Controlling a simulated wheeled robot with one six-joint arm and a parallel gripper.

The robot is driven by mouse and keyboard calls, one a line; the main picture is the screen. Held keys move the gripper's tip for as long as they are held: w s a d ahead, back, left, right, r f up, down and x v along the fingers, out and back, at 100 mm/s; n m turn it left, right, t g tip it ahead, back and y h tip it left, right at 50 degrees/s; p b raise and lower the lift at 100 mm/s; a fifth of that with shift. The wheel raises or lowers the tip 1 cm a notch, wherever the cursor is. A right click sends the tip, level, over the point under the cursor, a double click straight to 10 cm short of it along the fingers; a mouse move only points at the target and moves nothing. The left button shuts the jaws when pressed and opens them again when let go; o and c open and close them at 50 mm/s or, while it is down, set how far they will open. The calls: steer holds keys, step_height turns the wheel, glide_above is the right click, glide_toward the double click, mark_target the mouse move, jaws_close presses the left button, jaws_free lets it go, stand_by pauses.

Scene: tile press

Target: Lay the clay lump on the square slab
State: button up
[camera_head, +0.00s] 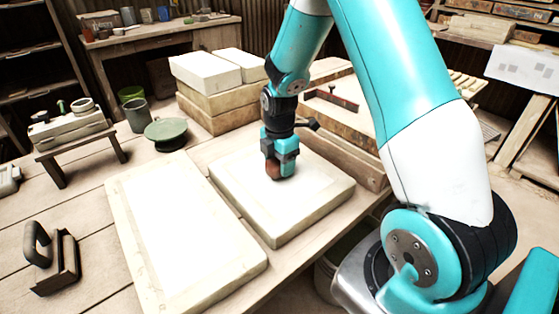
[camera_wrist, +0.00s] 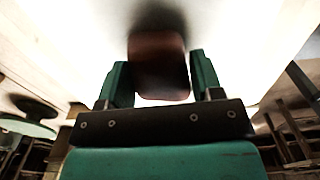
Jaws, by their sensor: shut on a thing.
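The clay lump (camera_head: 275,169) is reddish brown and sits between the fingers of my gripper (camera_head: 280,158). In the wrist view the lump (camera_wrist: 158,65) fills the gap between both fingers of my gripper (camera_wrist: 161,85). My gripper is shut on it and points down over the pale square slab (camera_head: 315,203). The lump is at or very near the slab's top, left of its middle; I cannot tell whether it touches. A longer pale slab (camera_head: 182,235) lies beside it to the left. Part of the lump is hidden by the fingers.
Stacked pale blocks (camera_head: 205,72) stand behind the slabs. A dark handled tool (camera_head: 55,262) lies at the front left. My arm crosses the right side.

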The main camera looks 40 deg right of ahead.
mark_target(279, 168)
steer(key=o, duration=1.2)
step_height(279, 168, up, 18)
steer(key=shift+f+p, duration=0.25)
steer(key=shift+p, duration=0.5)
steer(key=shift+s, duration=0.1)
steer(key=s+a+r+m+y+p, duration=0.1)
steer(key=s+a+r+m+p, duration=0.1)
steer(key=s+a, duration=0.5)
steer(key=s+a+r+m+y+p, duration=0.1)
steer(key=s+a+r+m+p, duration=0.1)
steer(key=s+a+r+m, duration=0.3)
steer(key=s+a+r+m+y+p, duration=0.2)
steer(key=s+a+r+m+p, duration=0.1)
steer(key=s+a, duration=0.7)
steer(key=shift+a+r+m, duration=0.2)
steer(key=shift+r+m, duration=0.3)
steer(key=shift+r, duration=0.15)
